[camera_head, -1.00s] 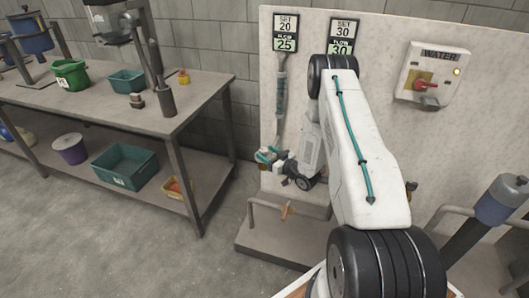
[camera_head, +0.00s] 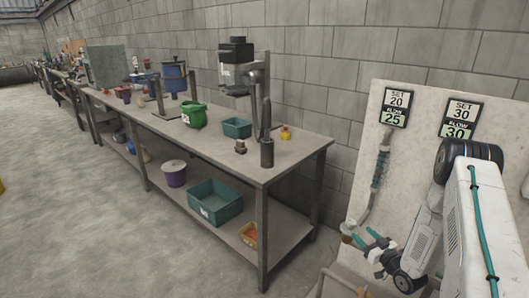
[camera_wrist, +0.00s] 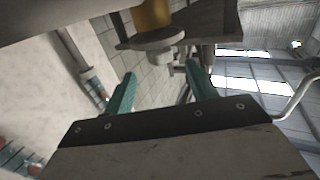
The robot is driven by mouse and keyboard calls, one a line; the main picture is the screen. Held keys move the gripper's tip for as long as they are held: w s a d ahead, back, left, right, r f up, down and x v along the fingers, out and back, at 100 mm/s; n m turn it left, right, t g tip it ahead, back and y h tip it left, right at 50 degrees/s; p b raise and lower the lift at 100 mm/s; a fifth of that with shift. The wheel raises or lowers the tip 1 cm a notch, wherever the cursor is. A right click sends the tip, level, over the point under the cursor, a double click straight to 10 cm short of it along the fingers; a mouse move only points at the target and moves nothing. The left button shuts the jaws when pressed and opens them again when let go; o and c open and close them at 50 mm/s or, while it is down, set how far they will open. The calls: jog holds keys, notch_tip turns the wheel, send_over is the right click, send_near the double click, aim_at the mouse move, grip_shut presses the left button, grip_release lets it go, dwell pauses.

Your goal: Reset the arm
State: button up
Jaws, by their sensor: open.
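My gripper (camera_head: 372,243) is at the lower right of the head view, low in front of the pale panel (camera_head: 395,150). Its teal fingers also show in the wrist view (camera_wrist: 160,88), spread apart with nothing between them. My white arm rises at the right edge of the head view and bends down to the gripper.
Two signs top the panel: SET 20, FLOW 25 (camera_head: 395,107) and SET 30, FLOW 30 (camera_head: 461,118). A long workbench (camera_head: 300,150) runs along the block wall to the left, with a green bucket (camera_head: 194,115) and teal bins. The floor at left is clear.

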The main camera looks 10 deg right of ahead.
jog(key=w+r+g+h, duration=0.35)
jog(key=w+r, duration=0.25)
jog(key=r, duration=0.6)
jog(key=s+a+r+m+g+h, duration=0.1)
jog(key=s+a+r+g+h, duration=0.3)
jog(key=r, duration=0.6)
jog(key=s+a+r+m+g+y, duration=0.1)
jog(key=s+a+r+g, duration=0.1)
jog(key=s+a+r, duration=0.6)
jog(key=s+a+r+g, duration=0.2)
jog(key=s+a+r, duration=0.1)
jog(key=s, duration=0.7)
jog(key=s+a+r+g+y, duration=0.1)
jog(key=s+a+r+g, duration=0.1)
jog(key=s, duration=0.9)
jog(key=s+a+r+g+y, duration=0.1)
jog(key=s+a+r+g, duration=0.2)
jog(key=s+a, duration=0.3)
jog(key=s+r, duration=0.1)
jog(key=s, duration=0.3)
jog(key=shift+s+a+m, duration=0.3)
jog(key=shift+s+a, duration=0.05)
jog(key=shift+s, duration=0.05)
jog(key=shift+y, duration=0.25)
